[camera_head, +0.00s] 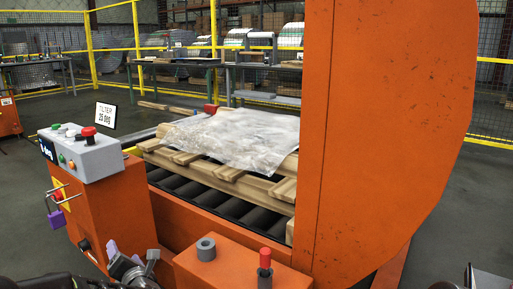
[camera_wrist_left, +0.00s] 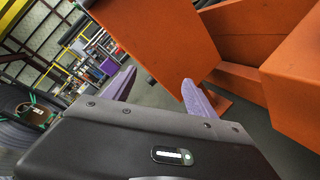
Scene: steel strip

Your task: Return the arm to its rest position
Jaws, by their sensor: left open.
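My left gripper (camera_head: 126,262) is low in the head view, in front of the orange control cabinet (camera_head: 116,207), partly cut off by the bottom edge. Its two purple fingers stand apart in the left wrist view (camera_wrist_left: 158,92), with nothing between them. The gripper is open and empty, with orange machine panels (camera_wrist_left: 160,42) beyond it. My right gripper cannot be made out in either view.
The control box (camera_head: 88,158) carries a red button (camera_head: 88,134). A wooden pallet (camera_head: 262,186) with a clear sheet (camera_head: 238,138) lies on black rollers (camera_head: 205,187). A tall orange panel (camera_head: 395,130) stands right. A red-topped post (camera_head: 265,262) rises near the front.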

